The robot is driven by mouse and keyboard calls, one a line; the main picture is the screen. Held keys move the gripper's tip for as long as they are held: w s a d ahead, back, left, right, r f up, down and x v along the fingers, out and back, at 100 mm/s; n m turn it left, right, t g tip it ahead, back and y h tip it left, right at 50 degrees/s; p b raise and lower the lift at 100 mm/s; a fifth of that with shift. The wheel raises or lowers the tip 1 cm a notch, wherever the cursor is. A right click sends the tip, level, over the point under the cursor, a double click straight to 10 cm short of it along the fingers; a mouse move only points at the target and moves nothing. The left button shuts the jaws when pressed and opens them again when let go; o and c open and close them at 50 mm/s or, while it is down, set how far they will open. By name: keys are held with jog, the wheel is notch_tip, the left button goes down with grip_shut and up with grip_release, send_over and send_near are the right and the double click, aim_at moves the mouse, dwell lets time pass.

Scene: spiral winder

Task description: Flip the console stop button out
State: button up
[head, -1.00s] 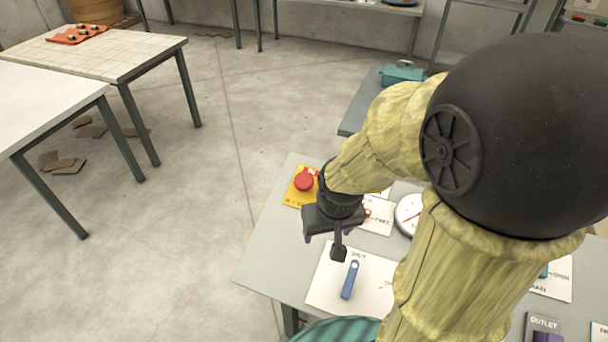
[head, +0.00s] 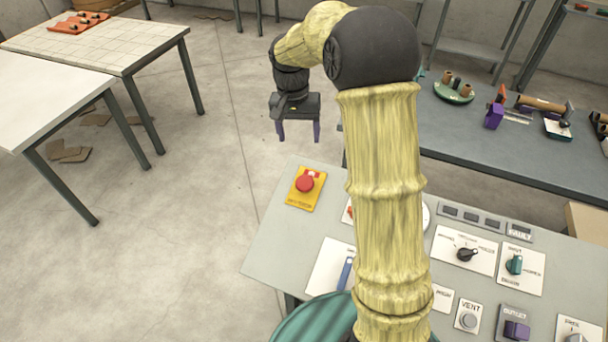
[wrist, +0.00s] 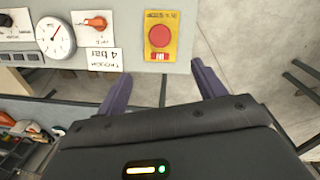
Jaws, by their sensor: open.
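The stop button (head: 305,184) is a red mushroom head on a yellow plate (head: 294,201) at the console's far left corner. It also shows in the wrist view (wrist: 159,37), upper middle, beyond the fingertips. My gripper (head: 299,138) is open and empty, with its two purple fingers apart and pointing down. In the head view it hangs above and behind the button, past the console's far edge. In the wrist view the fingers (wrist: 158,80) frame the space in front of the yellow plate, touching nothing. Whether the button is pressed in or out I cannot tell.
The grey console (head: 264,250) also carries a blue-handled lever (head: 345,273), a gauge (wrist: 55,38), an orange knob (wrist: 95,23) and several switches. A dark bench (head: 440,140) with parts stands behind right. Open floor lies left of the console.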

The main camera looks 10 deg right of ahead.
aim_at(304, 182)
jog(key=shift+f, duration=0.15)
jog(key=f+p, duration=0.1)
jog(key=f, duration=0.4)
jog(key=d+f+p, duration=0.1)
jog(key=f+p, duration=0.1)
jog(key=f, duration=0.4)
jog(key=f+p, duration=0.1)
jog(key=f, duration=0.5)
jog(key=shift+s+d+p, duration=0.15)
jog(key=shift+s+p, duration=0.15)
jog(key=shift+c, duration=0.4)
jog(key=c, duration=1.3)
jog(key=shift+r, duration=0.65)
jog(key=o, duration=1.1)
jog(key=shift+o, duration=1.4)
jog(key=shift+s, duration=0.15)
